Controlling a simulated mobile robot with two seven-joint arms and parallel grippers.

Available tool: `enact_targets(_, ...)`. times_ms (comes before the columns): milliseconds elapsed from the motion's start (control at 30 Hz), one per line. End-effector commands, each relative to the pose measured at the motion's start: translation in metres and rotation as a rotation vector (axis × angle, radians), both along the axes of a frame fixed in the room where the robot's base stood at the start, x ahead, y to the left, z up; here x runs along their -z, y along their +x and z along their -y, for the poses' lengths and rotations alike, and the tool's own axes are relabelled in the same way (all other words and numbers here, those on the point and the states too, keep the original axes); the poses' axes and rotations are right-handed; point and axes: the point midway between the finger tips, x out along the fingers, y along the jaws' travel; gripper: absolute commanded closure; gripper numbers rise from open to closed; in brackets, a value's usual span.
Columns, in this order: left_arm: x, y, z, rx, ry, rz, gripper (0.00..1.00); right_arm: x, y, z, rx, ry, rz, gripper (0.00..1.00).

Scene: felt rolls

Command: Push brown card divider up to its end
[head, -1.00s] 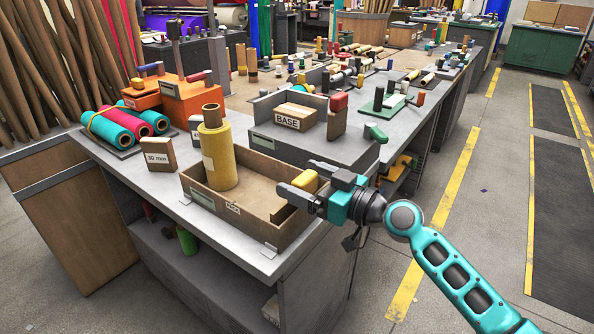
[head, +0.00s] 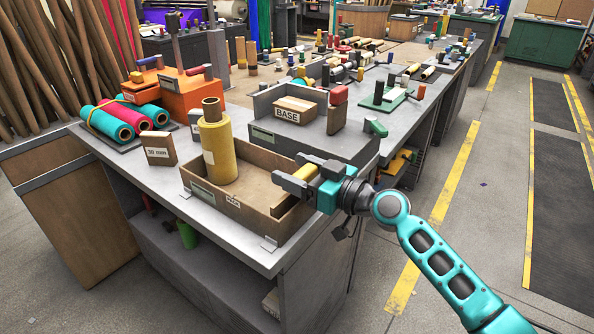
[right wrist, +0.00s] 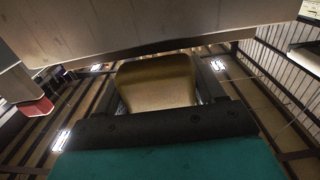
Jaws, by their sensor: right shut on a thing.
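The brown card divider (head: 288,204) stands at the right end of the shallow brown tray (head: 236,213), close to its right wall. Its lower part is partly hidden by my gripper, so I cannot tell whether it touches the wall. My right gripper (head: 296,177) comes in from the right over that end, shut on the divider's yellow grip (head: 307,172). In the right wrist view the yellow-brown grip (right wrist: 156,82) sits between the fingers. A yellow felt roll (head: 219,152) on a brown core stands upright in the tray's left part. My left gripper is not in view.
A grey raised block with a box labelled BASE (head: 294,109) stands behind the tray. A 30 mm block (head: 160,149) and teal and pink rolls (head: 128,121) are to the left. The tray floor between roll and divider is clear.

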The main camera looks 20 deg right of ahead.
Motion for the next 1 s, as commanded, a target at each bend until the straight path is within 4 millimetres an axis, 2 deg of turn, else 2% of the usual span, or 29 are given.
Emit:
enact_targets(33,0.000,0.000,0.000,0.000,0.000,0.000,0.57,0.000,0.000,0.000,0.000,-0.001,-0.001,0.61)
enact_targets(300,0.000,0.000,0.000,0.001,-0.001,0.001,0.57,0.000,0.000,0.000,0.000,-0.001,-0.001,0.87)
enact_targets(433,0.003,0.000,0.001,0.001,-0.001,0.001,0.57,0.002,0.004,-0.003,-0.001,0.001,-0.001,0.87)
enact_targets(700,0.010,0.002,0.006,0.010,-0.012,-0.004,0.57,0.002,0.029,-0.022,0.001,0.001,0.001,0.87)
enact_targets(1000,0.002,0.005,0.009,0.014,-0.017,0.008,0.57,0.000,0.031,-0.024,0.001,0.000,-0.001,0.87)
